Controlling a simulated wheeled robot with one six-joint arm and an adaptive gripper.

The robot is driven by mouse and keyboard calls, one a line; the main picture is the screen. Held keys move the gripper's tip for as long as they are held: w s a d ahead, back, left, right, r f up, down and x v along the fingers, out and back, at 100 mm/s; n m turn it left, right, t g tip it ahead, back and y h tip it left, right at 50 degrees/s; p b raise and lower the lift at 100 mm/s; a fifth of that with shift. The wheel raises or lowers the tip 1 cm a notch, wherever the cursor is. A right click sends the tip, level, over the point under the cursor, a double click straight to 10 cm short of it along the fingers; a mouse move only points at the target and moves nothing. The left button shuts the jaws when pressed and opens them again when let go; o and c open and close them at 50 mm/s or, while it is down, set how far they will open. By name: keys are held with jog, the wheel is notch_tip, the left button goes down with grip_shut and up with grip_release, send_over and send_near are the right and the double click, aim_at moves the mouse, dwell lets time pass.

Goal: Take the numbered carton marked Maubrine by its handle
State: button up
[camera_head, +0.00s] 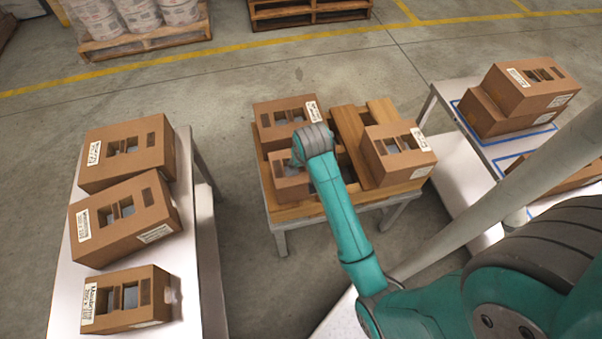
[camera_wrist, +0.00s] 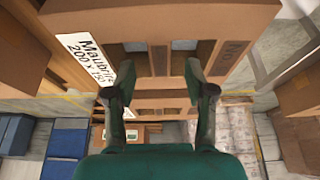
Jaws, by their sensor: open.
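The carton marked Maubrine (camera_wrist: 170,20) fills the top of the wrist view, brown, with a white label (camera_wrist: 88,60) at its left reading "Maubrine 200 x" and more. Two openings flank a cardboard handle strip (camera_wrist: 158,60). My gripper (camera_wrist: 159,70) is open, its fingers on either side of the strip; I cannot tell whether they touch it. In the head view my wrist hides the fingers and part of the carton (camera_head: 288,188) beneath, at the front left of the middle table's pallet (camera_head: 348,122).
Two other cartons (camera_head: 283,118) (camera_head: 400,150) share the pallet. The left table (camera_head: 190,225) bears three cartons; the front one (camera_head: 125,300) has a similar-looking label. The right table (camera_head: 440,90) holds more cartons. Bare floor (camera_head: 235,215) lies between the left and middle tables.

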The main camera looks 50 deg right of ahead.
jog(key=shift+x, duration=1.9)
grip_shut()
